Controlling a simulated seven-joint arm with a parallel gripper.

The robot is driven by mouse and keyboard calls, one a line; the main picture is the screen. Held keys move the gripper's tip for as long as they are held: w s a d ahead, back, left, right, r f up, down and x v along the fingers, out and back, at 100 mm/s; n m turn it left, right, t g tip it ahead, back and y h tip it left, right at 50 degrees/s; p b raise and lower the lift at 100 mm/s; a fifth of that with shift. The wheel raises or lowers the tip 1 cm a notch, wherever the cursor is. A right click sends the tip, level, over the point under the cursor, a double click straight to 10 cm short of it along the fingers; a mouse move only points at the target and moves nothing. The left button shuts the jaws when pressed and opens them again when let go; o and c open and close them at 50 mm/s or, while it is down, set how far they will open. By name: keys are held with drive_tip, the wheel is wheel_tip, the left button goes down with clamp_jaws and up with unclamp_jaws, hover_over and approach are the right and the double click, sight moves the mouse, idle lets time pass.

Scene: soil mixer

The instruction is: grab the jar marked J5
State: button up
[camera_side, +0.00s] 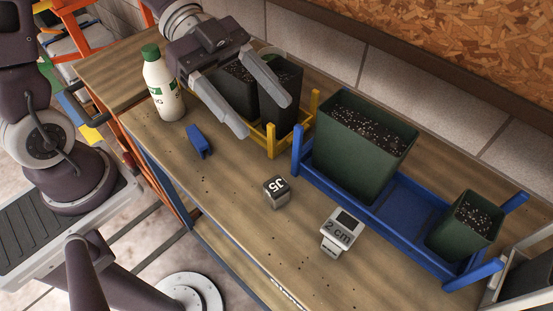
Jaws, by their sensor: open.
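The thing marked J5 (275,192) is a small grey cube-like block with the label on its top; it looks like a block more than a jar. It sits on the wooden bench near the middle of the view. My gripper (263,115) is open, its two grey fingers spread apart, with nothing seen between them. It is above the bench, up and slightly left of the J5 block in the picture, and apart from it. The fingers hide part of the black pots behind them.
A blue rack (408,206) with green soil pots (358,155) stands right of the block. A yellow rack (271,142) holds black pots (283,108). A block marked 2 cm (338,233), a blue clip (199,141) and a white bottle (160,85) stand nearby.

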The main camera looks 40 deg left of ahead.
approach(284, 195)
drive_tip(key=x, duration=0.4)
drive_tip(key=shift+s, duration=0.15)
drive_tip(key=x, duration=0.7)
drive_tip(key=shift+a, duration=0.1)
clamp_jaws()
